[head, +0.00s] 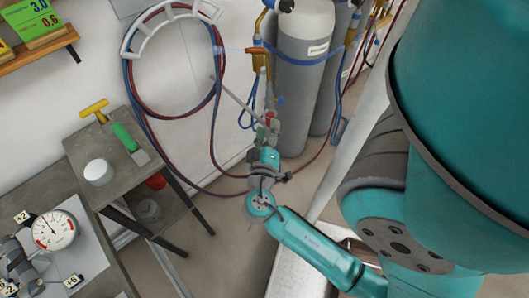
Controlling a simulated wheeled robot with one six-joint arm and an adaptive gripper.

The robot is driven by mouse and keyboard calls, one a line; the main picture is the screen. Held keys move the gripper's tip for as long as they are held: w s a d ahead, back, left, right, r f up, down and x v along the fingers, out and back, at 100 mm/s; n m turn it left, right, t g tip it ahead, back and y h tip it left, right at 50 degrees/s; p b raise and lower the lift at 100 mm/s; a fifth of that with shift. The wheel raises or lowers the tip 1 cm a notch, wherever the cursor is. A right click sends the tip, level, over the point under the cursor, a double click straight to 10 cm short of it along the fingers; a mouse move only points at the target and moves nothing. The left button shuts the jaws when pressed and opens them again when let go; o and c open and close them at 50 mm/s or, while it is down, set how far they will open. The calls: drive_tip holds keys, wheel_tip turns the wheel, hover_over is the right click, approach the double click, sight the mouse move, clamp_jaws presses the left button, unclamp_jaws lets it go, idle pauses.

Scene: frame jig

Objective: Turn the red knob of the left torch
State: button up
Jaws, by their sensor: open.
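A torch-like brass fitting (260,64) with an orange-red bar (256,50) across it stands beside the grey cylinders, near the wall. A small red part (273,115) shows lower down, right at my gripper; it may be the red knob, but it is too small to be sure. My gripper (268,124) is open and reaches up to this red part from below. Its fingers overlap the part in the view, so I cannot tell whether they touch it. A second brass fitting (352,22) stands further right, partly hidden by a cylinder.
Grey gas cylinders (303,85) stand right behind my gripper. Red and blue hoses (213,130) hang from a white wall rack (138,36) and trail to the floor. A grey side table (82,150) holds a yellow-handled tool (94,108), a green-handled scraper (125,138) and a white tub (98,172).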

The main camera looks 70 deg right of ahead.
drive_tip(key=s+a, duration=0.1)
drive_tip(key=a, duration=0.7)
drive_tip(key=shift+s+a+f, duration=0.15)
drive_tip(key=shift+s+a, duration=0.1)
drive_tip(key=shift+s, duration=0.1)
idle(0.7)
